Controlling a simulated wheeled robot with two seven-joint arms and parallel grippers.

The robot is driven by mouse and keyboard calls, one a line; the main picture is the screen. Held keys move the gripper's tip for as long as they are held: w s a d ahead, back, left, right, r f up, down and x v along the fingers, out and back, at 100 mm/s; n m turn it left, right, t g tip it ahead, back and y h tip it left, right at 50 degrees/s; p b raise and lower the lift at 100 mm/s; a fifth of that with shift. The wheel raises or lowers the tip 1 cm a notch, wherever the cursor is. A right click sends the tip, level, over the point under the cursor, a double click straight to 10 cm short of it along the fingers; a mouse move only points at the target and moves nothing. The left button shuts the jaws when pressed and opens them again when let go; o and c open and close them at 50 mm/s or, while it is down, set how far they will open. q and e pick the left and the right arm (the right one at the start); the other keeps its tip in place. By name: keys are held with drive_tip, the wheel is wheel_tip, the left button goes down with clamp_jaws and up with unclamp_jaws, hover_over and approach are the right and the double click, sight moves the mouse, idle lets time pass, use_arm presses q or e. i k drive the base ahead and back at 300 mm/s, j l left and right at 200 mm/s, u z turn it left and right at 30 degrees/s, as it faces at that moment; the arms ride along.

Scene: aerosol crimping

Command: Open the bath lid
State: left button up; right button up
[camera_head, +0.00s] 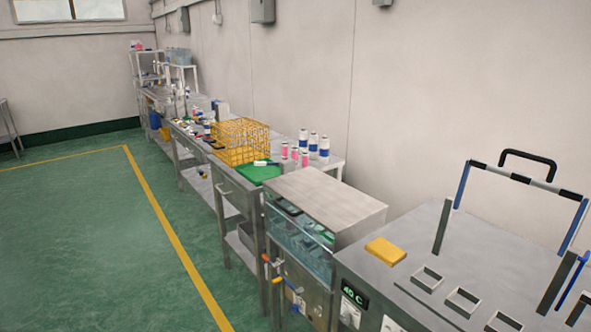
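A glass-fronted tank (297,246) that looks like the bath stands in the lower middle of the head view. A flat pale grey cover (325,198), which looks like its lid, lies level across the top. Through the glass I see green, white and dark items, too small to tell apart. A green "40 C" display (355,296) is on the front of the steel cabinet right beside it. A black loop handle (528,152) shows above a striped bar farther right; I cannot tell whether it belongs to the bath. Neither of my grippers is in view.
The steel cabinet top (450,275) at right carries a yellow block (385,251), square frames and upright posts. Left of the tank, a bench holds a green tray (257,174), a yellow wire basket (240,142) and several bottles (313,143). The green floor (80,240) at left is clear.

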sight(337, 207)
drive_tip(key=i+j, duration=0.1)
drive_tip(key=i, duration=0.45)
drive_tip(key=i+j, duration=0.1)
drive_tip(key=i, duration=0.45)
drive_tip(key=j+u, duration=0.05)
